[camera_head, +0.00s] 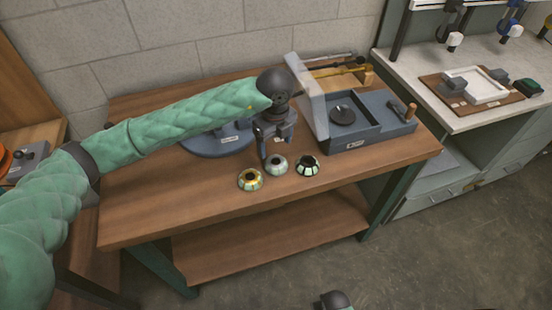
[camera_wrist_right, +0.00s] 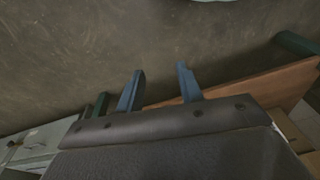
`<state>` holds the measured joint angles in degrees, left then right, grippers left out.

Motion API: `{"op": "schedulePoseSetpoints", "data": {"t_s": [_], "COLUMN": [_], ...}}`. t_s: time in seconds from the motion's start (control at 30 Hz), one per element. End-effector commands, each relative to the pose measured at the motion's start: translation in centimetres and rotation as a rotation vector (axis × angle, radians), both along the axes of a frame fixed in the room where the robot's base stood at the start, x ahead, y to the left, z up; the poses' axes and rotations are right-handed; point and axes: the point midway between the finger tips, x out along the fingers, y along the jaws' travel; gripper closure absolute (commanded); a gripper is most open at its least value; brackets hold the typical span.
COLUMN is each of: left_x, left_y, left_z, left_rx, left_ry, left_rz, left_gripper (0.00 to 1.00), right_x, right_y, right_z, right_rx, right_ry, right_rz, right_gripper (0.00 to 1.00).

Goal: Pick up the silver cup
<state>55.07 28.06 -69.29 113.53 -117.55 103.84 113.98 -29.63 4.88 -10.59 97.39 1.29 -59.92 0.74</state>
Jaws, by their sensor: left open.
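Three small cups stand in a group near the front of the wooden workbench (camera_head: 190,215). The silver cup (camera_head: 276,167) is in the middle, a gold one (camera_head: 250,180) is to its left and a black one (camera_head: 307,167) to its right. My left gripper (camera_head: 273,146) is open and points down just behind and above the silver cup, with no cup between its fingers. The gap to the cup is hard to judge. My right gripper (camera_wrist_right: 158,88) shows two blue fingers apart, with nothing between them, over the floor and away from the cups.
A grey box (camera_head: 375,130) with a raised clear lid and a dark disc inside stands right of the gripper. A round blue-grey base (camera_head: 217,143) lies behind my left arm. The bench front is clear. A white-topped counter (camera_head: 470,108) stands at the right.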

Motion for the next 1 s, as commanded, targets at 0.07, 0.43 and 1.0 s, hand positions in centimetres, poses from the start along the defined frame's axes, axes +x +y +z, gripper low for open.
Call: {"op": "schedulePoseSetpoints", "data": {"t_s": [0.07,0.43,1.0], "left_x": [-0.1,-0.5,-0.9], "left_y": [0.0,-0.1,-0.3], "left_z": [-0.6,-2.9,-6.9], "left_rx": [0.001,-0.001,-0.003], "left_ry": [0.002,0.002,0.000], "left_rz": [0.000,-0.001,-0.002], "left_gripper": [0.29,0.29,0.29], "right_x": [-1.0,-0.8,-2.1], "right_y": [-0.8,-1.3,-2.7], "right_z": [-1.7,-4.9,-9.8], "right_rx": [-0.011,-0.017,-0.030], "right_ry": [0.013,-0.014,-0.046], "right_rz": [0.005,0.006,0.016], "right_gripper": [0.64,0.64,0.64]}}
